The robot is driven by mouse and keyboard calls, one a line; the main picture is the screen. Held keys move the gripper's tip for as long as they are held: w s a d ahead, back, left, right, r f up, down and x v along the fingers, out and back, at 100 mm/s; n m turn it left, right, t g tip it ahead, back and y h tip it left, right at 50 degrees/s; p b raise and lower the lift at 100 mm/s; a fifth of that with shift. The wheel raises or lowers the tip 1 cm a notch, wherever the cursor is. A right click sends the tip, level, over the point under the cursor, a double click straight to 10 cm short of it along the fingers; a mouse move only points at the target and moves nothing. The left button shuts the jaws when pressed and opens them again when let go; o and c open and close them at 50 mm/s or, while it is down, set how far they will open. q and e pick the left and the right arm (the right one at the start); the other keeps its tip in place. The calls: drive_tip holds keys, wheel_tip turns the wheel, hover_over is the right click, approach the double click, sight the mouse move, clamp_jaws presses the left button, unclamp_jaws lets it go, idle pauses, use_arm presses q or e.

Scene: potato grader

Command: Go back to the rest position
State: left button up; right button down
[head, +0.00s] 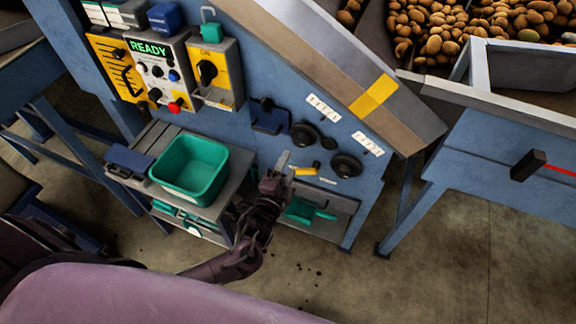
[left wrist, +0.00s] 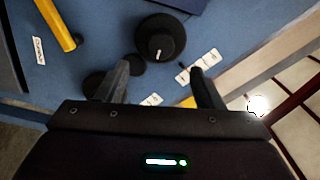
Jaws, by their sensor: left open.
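My left gripper (head: 282,170) reaches in front of the blue machine panel, just left of a yellow handle (head: 306,171) and the black knobs. In the left wrist view my left gripper (left wrist: 162,82) has its two dark fingers apart with nothing between them. A round black knob (left wrist: 160,38) lies beyond the gap, on the blue panel. The yellow handle (left wrist: 55,25) shows at the upper left there. I cannot tell whether the fingers touch the panel. My right gripper is in neither view.
A green bin (head: 190,168) stands on a grey shelf left of my left gripper. Above it is a control box (head: 160,72) reading READY. Black knobs (head: 346,165) sit on the panel to the right. Potatoes (head: 440,30) lie at the top right. Open floor (head: 440,270) is at the lower right.

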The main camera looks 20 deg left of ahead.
use_arm(q)
drive_tip(key=s+a+f+n+g+y, duration=0.1)
drive_tip(key=s+a+f+n+g, duration=0.15)
drive_tip(key=s+f, duration=0.45)
drive_tip(key=s+a+f+n+g, duration=0.2)
drive_tip(key=s+f+g, duration=0.15)
drive_tip(key=f, duration=0.85)
drive_tip(key=s+a+f+n+g+y, duration=0.1)
drive_tip(key=s+a+f+n+g, duration=0.25)
drive_tip(key=f, duration=0.55)
drive_tip(key=s+f+n+g, duration=0.2)
drive_tip(key=s+f, duration=0.2)
drive_tip(key=s, duration=0.5)
drive_tip(key=s+d+f+n+g+h, duration=0.1)
drive_tip(key=s+f+n+g, duration=0.1)
drive_tip(key=s, duration=0.7)
drive_tip(key=s+d+f+n+g, duration=0.1)
drive_tip(key=s+f+g, duration=0.2)
drive_tip(key=s+f, duration=0.3)
drive_tip(key=s, duration=0.3)
drive_tip(key=shift+d+f+n, duration=0.25)
drive_tip(key=shift+n, duration=0.15)
drive_tip(key=shift+g, duration=0.25)
